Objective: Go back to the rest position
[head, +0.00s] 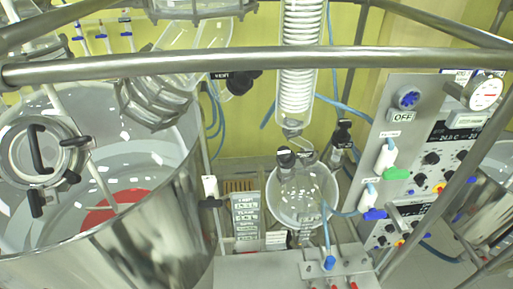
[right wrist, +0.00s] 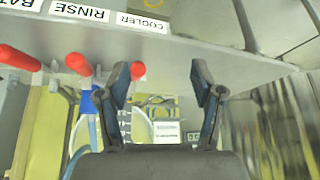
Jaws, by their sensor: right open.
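My right gripper (right wrist: 162,85) shows in the right wrist view with its two fingers spread apart and nothing between them. It is below a grey panel edge (right wrist: 200,50) with labels reading RINSE and COOLER. Red-handled valves (right wrist: 78,64) are left of the fingers, and one red tip is close to the left finger. Neither gripper shows in the head view.
In the head view, a large steel-walled reactor vessel (head: 150,240) stands at the left. A round glass flask (head: 302,195) hangs below a coiled condenser (head: 300,60). A control panel (head: 430,150) with knobs stands at the right. A steel rail (head: 260,60) crosses the view.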

